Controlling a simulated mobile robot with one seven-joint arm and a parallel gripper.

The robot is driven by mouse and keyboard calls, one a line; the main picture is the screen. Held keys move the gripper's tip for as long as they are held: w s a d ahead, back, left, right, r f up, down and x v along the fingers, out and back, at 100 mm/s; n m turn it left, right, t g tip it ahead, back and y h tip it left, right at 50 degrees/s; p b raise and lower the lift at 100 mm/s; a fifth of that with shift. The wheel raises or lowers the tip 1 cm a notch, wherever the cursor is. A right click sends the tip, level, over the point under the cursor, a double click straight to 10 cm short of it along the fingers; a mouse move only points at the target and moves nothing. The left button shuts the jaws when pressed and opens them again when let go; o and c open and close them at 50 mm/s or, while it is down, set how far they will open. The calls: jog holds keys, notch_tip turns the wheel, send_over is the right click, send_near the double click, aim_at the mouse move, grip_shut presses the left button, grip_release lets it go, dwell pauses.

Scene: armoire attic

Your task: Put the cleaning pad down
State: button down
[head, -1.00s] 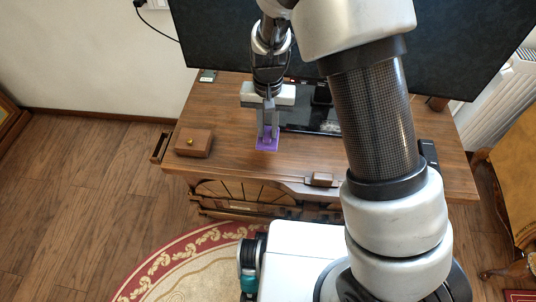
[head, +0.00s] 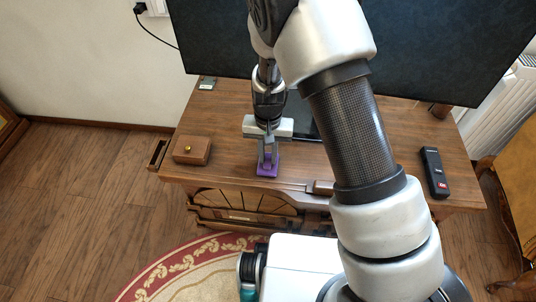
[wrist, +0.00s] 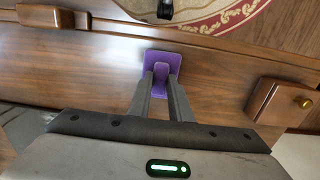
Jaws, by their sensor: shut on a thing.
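The cleaning pad is a small purple slab with a raised grip (head: 267,171). It is at the front part of the wooden cabinet top (head: 225,135), close to the front edge. My gripper (head: 268,157) points down with its two fingers closed on the pad's grip. In the wrist view the pad (wrist: 171,57) shows just beyond the fingertips (wrist: 161,75), over the wood. I cannot tell whether the pad touches the wood or hangs slightly above it.
A small wooden box with a gold knob (head: 192,150) stands left of the pad. A wooden block (head: 320,187) is at the front edge, right of it. A black remote (head: 434,172) lies at the right. A large dark screen (head: 430,45) stands behind. Bare wood surrounds the pad.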

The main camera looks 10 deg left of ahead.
jog(key=c, duration=1.6)
grip_release()
jog(key=shift+f, duration=0.1)
notch_tip(320, 180, up, 12)
jog(key=p, duration=0.3)
jog(key=shift+w+r, duration=0.1)
jog(key=shift+r, duration=0.1)
notch_tip(320, 180, up, 11)
jog(key=t+y, duration=0.1)
send_over(268, 158)
jog(key=s+d, duration=0.1)
jog(key=d, duration=0.4)
jog(key=s+d+r+t, duration=0.1)
jog(key=s+d+r, duration=0.2)
jog(key=d+r, duration=0.3)
jog(key=s+d+r+t, duration=0.1)
jog(key=s+d+r, duration=0.2)
jog(key=s, duration=0.1)
jog(key=s+d+r+t, duration=0.1)
jog(key=s+d+r, duration=0.2)
jog(key=s, duration=0.1)
jog(key=s+d+r+t+h, duration=0.1)
jog(key=s+d+r, duration=0.2)
jog(key=s, duration=0.2)
jog(key=shift+d+r+t, duration=0.15)
jog(key=shift+d+t, duration=0.1)
jog(key=shift+t, duration=0.15)
